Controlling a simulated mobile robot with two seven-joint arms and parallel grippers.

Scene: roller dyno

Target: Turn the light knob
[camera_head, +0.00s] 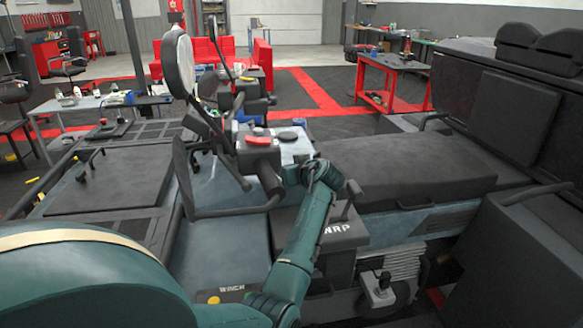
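No knob in the head view can be read as the light knob for certain. A dark control unit (260,160) with a red part (258,141) on top stands near the middle. A flat round dark piece (288,136) lies just right of it. My teal arm comes in from the lower left and bends up toward this unit. Its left gripper (318,176) is at the far end, just right of the unit; the fingers are small and unclear, so I cannot tell open from shut or whether they touch anything. My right gripper is not in view.
Dark padded panels (425,172) lie to the right. A red bench (392,75) and a cluttered table (85,102) are behind.

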